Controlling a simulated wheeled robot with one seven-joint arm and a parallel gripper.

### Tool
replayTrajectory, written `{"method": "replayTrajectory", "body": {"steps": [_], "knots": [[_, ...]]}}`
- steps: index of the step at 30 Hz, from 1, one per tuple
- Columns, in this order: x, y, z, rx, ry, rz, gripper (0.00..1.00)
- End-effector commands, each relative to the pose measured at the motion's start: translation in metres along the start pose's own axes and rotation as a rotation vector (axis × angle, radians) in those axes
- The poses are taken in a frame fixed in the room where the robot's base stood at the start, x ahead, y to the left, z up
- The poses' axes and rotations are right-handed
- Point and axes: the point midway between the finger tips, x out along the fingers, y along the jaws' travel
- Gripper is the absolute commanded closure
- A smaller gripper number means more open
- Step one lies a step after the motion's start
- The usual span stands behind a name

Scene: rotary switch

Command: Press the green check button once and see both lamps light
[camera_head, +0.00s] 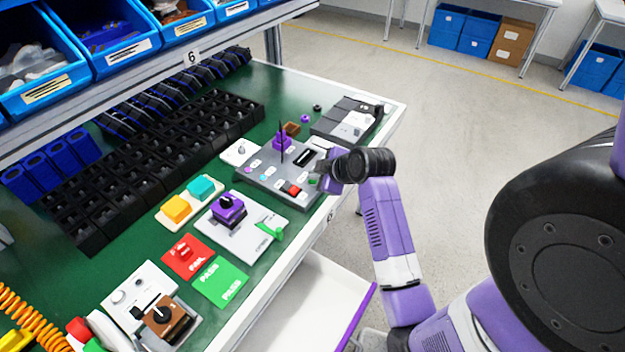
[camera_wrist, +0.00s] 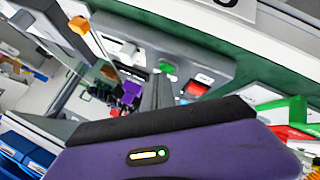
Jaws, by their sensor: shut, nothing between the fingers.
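The grey test panel (camera_head: 262,158) lies on the green bench mat, with a purple part with a dark upright pin (camera_head: 282,143) on it. The green button (camera_head: 313,180) sits near the panel's front right edge, beside the red button (camera_head: 293,189). In the wrist view the green button (camera_wrist: 168,68) shows just beyond my fingertips, with the red button (camera_wrist: 195,88) to its right. My gripper (camera_head: 319,169) is shut and empty, over the panel's right front edge; its fingers (camera_wrist: 163,80) point at the panel. I cannot tell contact with the button. I cannot make out any lit lamp.
A purple rotary switch (camera_head: 229,208) stands on a white plate nearby. A red card (camera_head: 187,257) and green PASS card (camera_head: 220,282) lie to its left. A dark grey device (camera_head: 347,118) stands behind the panel. Black trays (camera_head: 150,150) and blue bins fill the back.

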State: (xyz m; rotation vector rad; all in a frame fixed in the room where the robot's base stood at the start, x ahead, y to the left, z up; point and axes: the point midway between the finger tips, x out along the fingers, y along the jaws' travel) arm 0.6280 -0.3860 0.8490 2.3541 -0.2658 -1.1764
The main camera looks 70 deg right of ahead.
Motion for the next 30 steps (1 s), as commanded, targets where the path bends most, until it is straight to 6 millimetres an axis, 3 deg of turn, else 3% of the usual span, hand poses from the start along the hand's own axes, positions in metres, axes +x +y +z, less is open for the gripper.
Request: {"method": "replayTrajectory", "body": {"steps": [14, 30], "knots": [[0.002, -0.002, 0.002, 0.000, -0.002, -0.002, 1.00], [-0.010, 0.007, -0.007, 0.000, -0.001, -0.001, 1.00]]}}
